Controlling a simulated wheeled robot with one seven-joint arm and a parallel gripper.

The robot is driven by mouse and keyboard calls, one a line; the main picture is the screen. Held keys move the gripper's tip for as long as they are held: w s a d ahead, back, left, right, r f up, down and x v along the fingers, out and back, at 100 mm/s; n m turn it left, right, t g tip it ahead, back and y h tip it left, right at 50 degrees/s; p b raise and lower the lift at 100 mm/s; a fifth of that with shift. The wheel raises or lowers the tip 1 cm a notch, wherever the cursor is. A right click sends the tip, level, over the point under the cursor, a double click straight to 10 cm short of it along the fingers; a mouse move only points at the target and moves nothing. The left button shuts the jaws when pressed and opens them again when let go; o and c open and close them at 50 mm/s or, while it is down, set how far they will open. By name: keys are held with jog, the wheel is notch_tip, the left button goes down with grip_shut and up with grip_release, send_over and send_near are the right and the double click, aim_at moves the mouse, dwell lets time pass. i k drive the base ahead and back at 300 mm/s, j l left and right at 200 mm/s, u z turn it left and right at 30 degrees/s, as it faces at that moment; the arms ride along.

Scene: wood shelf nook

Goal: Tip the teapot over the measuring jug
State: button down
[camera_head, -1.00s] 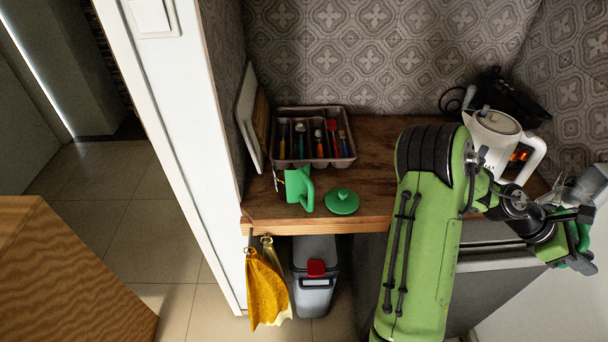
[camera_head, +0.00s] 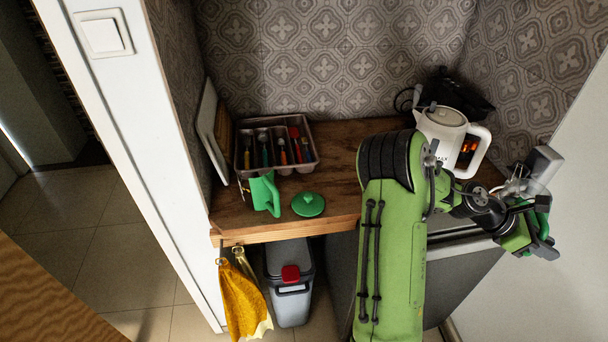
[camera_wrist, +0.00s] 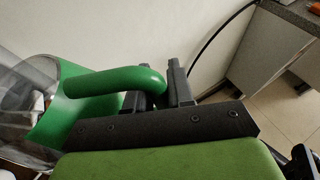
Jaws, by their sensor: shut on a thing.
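My gripper (camera_head: 540,225) is out at the right of the head view, beyond the shelf's right end. In the wrist view my gripper (camera_wrist: 166,88) is shut on the green handle of a clear-bodied vessel, which I take to be the teapot (camera_wrist: 108,84). Its clear body is cut off at the left edge, so its tilt and contents are hard to tell. A small vessel with a green handle, seemingly the measuring jug (camera_head: 265,194), stands near the shelf's front left edge. A round green lid (camera_head: 308,204) lies just right of it.
A cutlery tray (camera_head: 277,170) sits behind the jug. A white kettle (camera_head: 440,128) stands at the shelf's back right. The wooden shelf (camera_head: 338,180) is clear between them. A wall bounds the right side; a yellow cloth (camera_head: 242,302) and bin (camera_head: 290,300) are below.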

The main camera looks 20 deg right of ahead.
aim_at(256, 172)
jog(key=k, duration=0.85)
